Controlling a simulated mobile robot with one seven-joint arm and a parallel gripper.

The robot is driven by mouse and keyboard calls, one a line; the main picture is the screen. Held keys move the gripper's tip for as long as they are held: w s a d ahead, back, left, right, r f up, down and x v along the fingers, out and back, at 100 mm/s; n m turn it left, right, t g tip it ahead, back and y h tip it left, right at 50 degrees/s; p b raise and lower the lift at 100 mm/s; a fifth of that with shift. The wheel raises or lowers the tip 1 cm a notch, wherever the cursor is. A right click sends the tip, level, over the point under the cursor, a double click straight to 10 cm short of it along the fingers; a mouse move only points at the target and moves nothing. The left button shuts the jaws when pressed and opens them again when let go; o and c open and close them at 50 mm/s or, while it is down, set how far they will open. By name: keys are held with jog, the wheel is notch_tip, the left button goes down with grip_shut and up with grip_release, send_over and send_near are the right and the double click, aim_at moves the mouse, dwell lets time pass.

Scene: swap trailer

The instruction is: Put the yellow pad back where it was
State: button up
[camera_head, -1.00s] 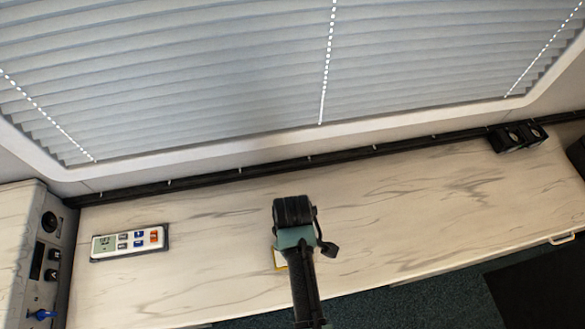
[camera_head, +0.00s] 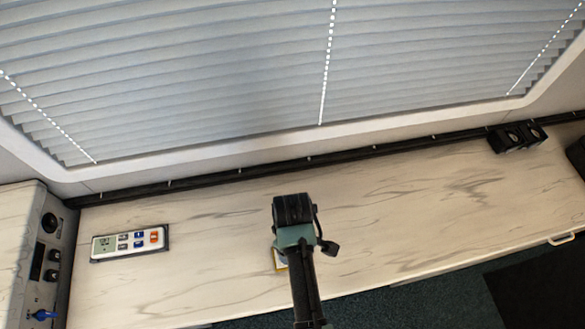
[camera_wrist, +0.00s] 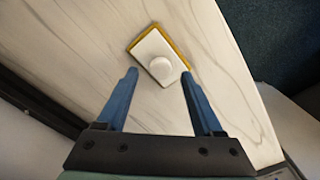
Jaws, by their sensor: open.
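The yellow pad (camera_wrist: 183,52) lies on the pale marbled counter. In the wrist view it shows as a yellow edge around a white block (camera_wrist: 148,49) with a round white knob (camera_wrist: 160,67) on top. In the head view only a yellow and white corner of it (camera_head: 280,263) shows; my arm hides the rest. My gripper (camera_wrist: 158,74) is open, with its two blue fingers apart and nothing held between them. In the wrist view the block and knob lie just beyond and between the fingertips.
A grey control panel (camera_head: 45,250) stands at the far left. Black sockets (camera_head: 517,136) sit at the back right. The counter between is clear; its front edge drops to dark carpet.

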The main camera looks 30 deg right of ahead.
notch_tip(320, 180, up, 10)
dwell(0.3)
jog(key=w+r+m+t+h, duration=0.15)
jog(key=w+r+t, duration=0.55)
jog(key=w+r, duration=0.7)
jog(key=w+a+r+m+t, duration=0.1)
jog(key=w+r+t, duration=0.2)
jog(key=r, duration=0.5)
jog(key=w+a+r+t, duration=0.2)
jog(key=w+r+t, duration=0.1)
jog(key=r, duration=0.5)
jog(key=s+a+r+m+t, duration=0.1)
jog(key=a+r+t, duration=0.15)
jog(key=r, duration=0.55)
jog(key=s+a+r+m+t, duration=0.1)
jog(key=r+t, duration=0.3)
jog(key=r, duration=0.5)
jog(key=s+a+r+t, duration=0.2)
jog(key=s+r+t, duration=0.2)
jog(key=r, duration=0.5)
jog(key=s+a+r+m+t+y, duration=0.1)
jog(key=s+r+t, duration=0.3)
jog(key=s+r, duration=0.4)
jog(key=shift+s+a+r, duration=0.25)
jog(key=shift+a+r, duration=0.6)
jog(key=shift+r, duration=0.05)
